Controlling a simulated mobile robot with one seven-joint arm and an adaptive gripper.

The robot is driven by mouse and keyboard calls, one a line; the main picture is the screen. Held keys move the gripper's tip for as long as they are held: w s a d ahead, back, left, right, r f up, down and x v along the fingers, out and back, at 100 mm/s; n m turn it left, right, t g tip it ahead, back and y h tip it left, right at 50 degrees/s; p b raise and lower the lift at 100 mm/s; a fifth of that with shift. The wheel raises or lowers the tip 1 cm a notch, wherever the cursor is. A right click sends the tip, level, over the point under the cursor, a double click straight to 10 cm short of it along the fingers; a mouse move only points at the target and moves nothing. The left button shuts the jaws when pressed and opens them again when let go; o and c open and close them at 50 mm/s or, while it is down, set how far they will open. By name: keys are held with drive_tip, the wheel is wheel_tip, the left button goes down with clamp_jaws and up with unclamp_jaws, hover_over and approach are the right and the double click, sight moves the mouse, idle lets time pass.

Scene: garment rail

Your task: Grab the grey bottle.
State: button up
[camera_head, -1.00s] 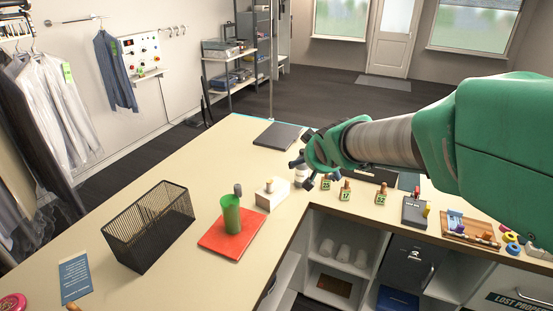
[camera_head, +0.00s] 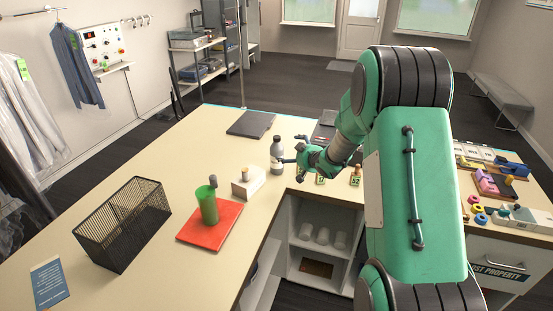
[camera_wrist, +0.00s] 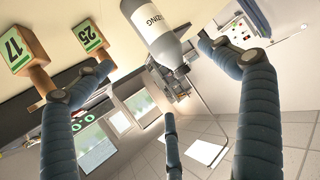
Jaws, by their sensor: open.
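The grey bottle (camera_head: 277,157) stands upright on the counter, with a dark cap and a pale label. My gripper (camera_head: 287,168) is just to its right, fingers pointing toward it. In the wrist view the bottle (camera_wrist: 157,40) appears at the top, tilted by the camera angle, with part of a label word visible. It lies between the spread fingers of my gripper (camera_wrist: 150,75). The fingers are open, and I see no clear contact with the bottle.
Numbered tags on wooden stands (camera_wrist: 30,58) are close beside my gripper. A white block with a wooden knob (camera_head: 248,183), a green cup (camera_head: 207,205) on a red mat (camera_head: 224,233) and a black mesh basket (camera_head: 122,222) stand to the left. A dark flat pad (camera_head: 251,123) lies behind.

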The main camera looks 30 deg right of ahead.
drive_tip(key=shift+t+y, duration=0.3)
drive_tip(key=shift+y, duration=0.3)
drive_tip(key=f, duration=0.1)
drive_tip(key=d+f, duration=0.1)
drive_tip(key=f, duration=0.2)
drive_tip(key=shift+w+d+f, duration=0.15)
drive_tip(key=shift+w+f, duration=0.2)
drive_tip(key=shift+w, duration=0.1)
drive_tip(key=b+x, duration=0.1)
drive_tip(key=x, duration=0.7)
drive_tip(key=shift+w+f, duration=0.15)
drive_tip(key=shift+w, duration=0.05)
drive_tip(key=shift+b+x, duration=0.75)
drive_tip(key=shift+x, duration=1.85)
